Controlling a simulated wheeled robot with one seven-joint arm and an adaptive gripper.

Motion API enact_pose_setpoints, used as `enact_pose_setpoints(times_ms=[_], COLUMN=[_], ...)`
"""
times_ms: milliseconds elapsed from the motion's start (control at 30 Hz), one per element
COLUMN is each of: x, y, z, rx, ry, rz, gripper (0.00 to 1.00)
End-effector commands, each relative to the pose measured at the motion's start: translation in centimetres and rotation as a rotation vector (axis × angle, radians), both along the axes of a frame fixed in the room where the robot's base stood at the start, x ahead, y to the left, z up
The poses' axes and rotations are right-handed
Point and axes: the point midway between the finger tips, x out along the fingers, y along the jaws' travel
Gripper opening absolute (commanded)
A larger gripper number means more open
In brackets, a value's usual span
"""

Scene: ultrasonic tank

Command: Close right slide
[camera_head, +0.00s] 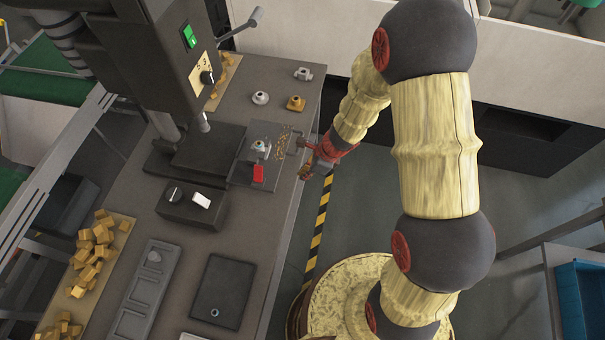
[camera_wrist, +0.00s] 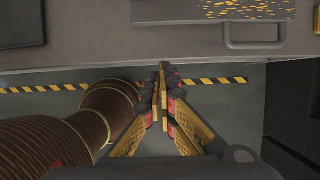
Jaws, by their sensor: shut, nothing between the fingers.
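A dark grey slide plate (camera_head: 256,183) lies on the right part of the grey workbench, with brass-coloured chips scattered on its far end. The gripper is shut and empty.
A red block (camera_head: 258,173) and a metal fitting (camera_head: 260,148) sit on the plate. A black control box (camera_head: 190,207) with a knob stands to its left. A drill-like machine (camera_head: 160,60) rises at the back left. The floor beside the bench is clear around a yellow-black stripe (camera_head: 319,225).

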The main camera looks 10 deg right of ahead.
Motion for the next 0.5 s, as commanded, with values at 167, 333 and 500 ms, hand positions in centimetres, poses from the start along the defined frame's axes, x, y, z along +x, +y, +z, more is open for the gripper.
enact_pose_setpoints(times_ms=[167,333,500], x=[0.4,0.9,1.9], y=[1.3,2.4,4.6], z=[-3.7,-6.7,-6.6], rx=[0.000,0.000,-0.001], ry=[0.002,0.002,-0.001], rz=[0.003,0.004,0.006], gripper=[0.00,0.00,0.00])
